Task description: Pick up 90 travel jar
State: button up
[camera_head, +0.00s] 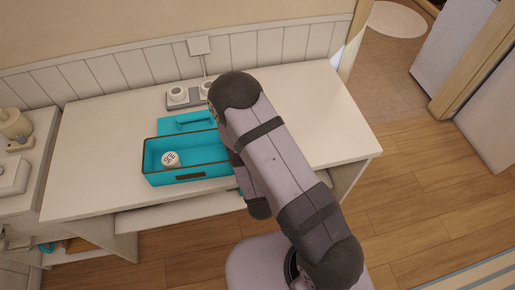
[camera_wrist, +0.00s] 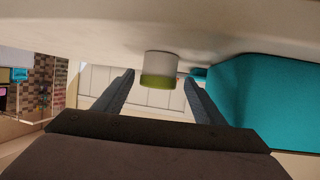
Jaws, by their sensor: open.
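In the wrist view a small jar (camera_wrist: 161,66), white with an olive-green end, shows between and beyond my gripper's (camera_wrist: 159,77) two fingers. The view looks upside down, with the pale table top (camera_wrist: 90,25) above and the jar's white end against it. My gripper is open, with nothing held; I cannot tell whether the fingers touch the jar. In the head view my arm hides the gripper and this jar. A round white-topped item (camera_head: 170,159) with dark marks lies in the teal box (camera_head: 205,171); the marks are too small to read.
The teal box's side (camera_wrist: 275,100) is close on the right in the wrist view. A teal piece (camera_head: 185,122) lies behind the box. A grey holder with white cups (camera_head: 181,96) stands at the back wall. The table's left part is clear.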

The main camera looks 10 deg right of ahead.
jog(key=p+x, duration=0.1)
jog(key=x, duration=0.2)
jog(key=shift+w+d+f, duration=0.1)
jog(key=shift+d+f, duration=0.05)
jog(key=shift+d, duration=0.05)
jog(key=shift+p+x, duration=0.3)
jog(key=shift+x, duration=0.55)
jog(key=shift+f, duration=0.1)
jog(key=shift+c, duration=0.6)
jog(key=c, duration=1)
